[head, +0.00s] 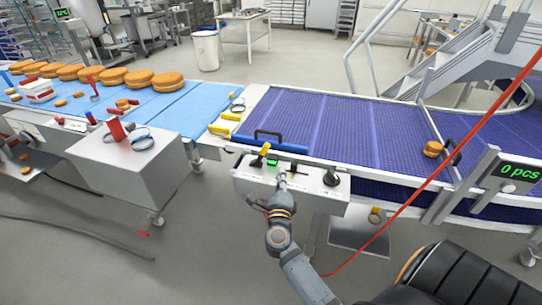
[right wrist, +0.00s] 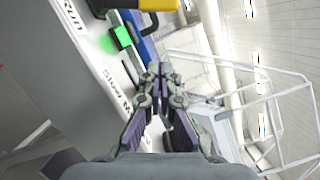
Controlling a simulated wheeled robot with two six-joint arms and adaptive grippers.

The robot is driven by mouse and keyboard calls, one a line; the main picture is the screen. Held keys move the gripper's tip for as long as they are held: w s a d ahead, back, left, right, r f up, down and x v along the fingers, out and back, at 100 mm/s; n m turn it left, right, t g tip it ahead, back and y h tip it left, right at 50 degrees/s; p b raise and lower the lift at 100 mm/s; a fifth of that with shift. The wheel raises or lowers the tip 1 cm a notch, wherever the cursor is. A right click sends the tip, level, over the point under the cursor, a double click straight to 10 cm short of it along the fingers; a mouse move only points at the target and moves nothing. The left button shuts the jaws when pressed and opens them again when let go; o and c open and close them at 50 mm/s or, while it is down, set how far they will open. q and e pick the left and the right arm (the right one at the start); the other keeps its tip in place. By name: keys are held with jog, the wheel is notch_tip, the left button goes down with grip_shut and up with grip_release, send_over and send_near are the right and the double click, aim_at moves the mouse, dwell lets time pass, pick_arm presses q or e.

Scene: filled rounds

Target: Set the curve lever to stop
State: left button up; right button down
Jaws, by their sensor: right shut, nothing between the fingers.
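A pale control box (head: 248,184) is fixed to the side of the purple belt conveyor. A lever with a yellow grip (head: 264,150) stands on its left part, and a short dark lever (head: 331,179) stands on its right part. I cannot read which one is the curve lever. My right gripper (head: 282,172) is shut and empty at the box's middle, between the two levers. In the right wrist view its closed fingertips (right wrist: 160,72) point past the box edge, near a green lit button (right wrist: 122,37). My left gripper is not in view.
The purple belt (head: 345,125) runs right to a curve beneath metal stairs, with a small round bun (head: 432,149) on it. A counter display (head: 518,171) reads 0 pcs. A red cord (head: 440,168) crosses diagonally. A blue belt (head: 185,108) with large buns is left.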

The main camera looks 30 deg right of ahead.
aim_at(262, 155)
jog(key=p+x, duration=0.1)
jog(key=x, duration=0.4)
jog(key=shift+w+r, duration=0.2)
jog(key=shift+w, duration=0.15)
jog(key=shift+w+a+r, duration=0.4)
jog(key=shift+w+a, duration=0.35)
jog(key=shift+a, duration=0.1)
jog(key=shift+w+a+r, duration=0.15)
jog(key=shift+w+a, duration=0.2)
jog(key=shift+r+p, duration=0.1)
jog(key=shift+p, duration=0.25)
